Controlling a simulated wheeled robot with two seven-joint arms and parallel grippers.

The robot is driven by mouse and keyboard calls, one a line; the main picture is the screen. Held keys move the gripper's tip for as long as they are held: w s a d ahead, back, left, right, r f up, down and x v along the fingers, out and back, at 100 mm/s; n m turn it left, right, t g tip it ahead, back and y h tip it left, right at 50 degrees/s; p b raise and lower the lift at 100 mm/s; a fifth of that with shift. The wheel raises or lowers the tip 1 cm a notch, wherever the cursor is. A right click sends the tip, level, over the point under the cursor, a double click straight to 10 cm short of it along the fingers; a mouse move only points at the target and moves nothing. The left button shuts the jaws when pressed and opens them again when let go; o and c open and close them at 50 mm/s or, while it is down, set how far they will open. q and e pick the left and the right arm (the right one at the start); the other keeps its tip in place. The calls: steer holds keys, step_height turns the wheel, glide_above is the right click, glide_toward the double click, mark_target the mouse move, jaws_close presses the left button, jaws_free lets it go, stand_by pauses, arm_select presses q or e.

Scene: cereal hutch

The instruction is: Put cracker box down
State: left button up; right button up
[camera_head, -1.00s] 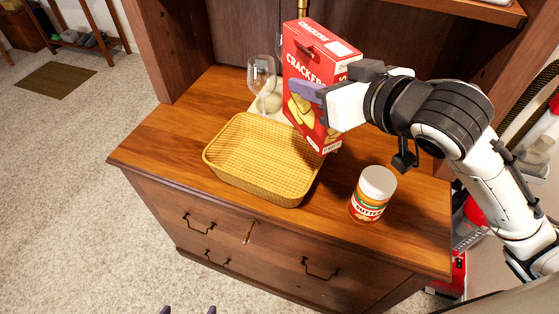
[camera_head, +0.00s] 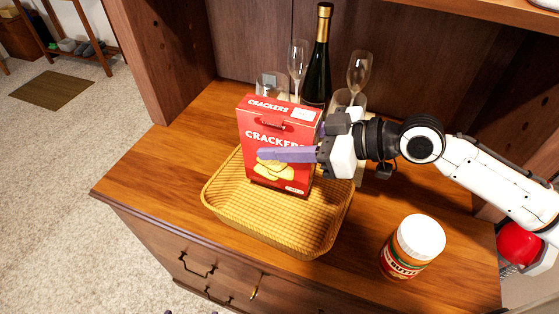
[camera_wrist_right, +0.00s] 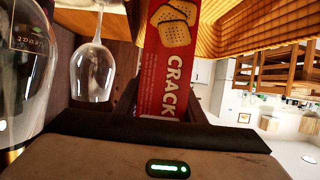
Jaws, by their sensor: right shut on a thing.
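The red cracker box (camera_head: 273,122) stands upright over the back part of the yellow woven basket (camera_head: 300,238) in the head view. Its lower edge is within the basket's outline; I cannot tell whether it touches the basket floor. My right gripper (camera_head: 290,155) comes in from the right and is shut on the box, with a purple finger across its front. In the right wrist view the box (camera_wrist_right: 165,75) sits between the fingers, and the basket (camera_wrist_right: 245,25) shows beside it.
A peanut butter jar (camera_head: 412,247) with a white lid stands right of the basket on the wooden counter (camera_head: 150,178). A dark bottle (camera_head: 319,65) and several glasses, including a tall flute (camera_head: 298,62), stand behind the box. The counter left of the basket is clear.

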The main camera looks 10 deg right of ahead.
mark_target(295, 178)
step_height(295, 178, down, 4)
steer(key=shift+r, duration=0.1)
arm_select(q)
steer(key=shift+w+d+r, duration=0.1)
steer(key=shift+w, duration=0.2)
arm_select(e)
steer(key=shift+b, duration=0.35)
steer(key=o, duration=1.3)
arm_select(q)
steer(key=shift+w, duration=0.15)
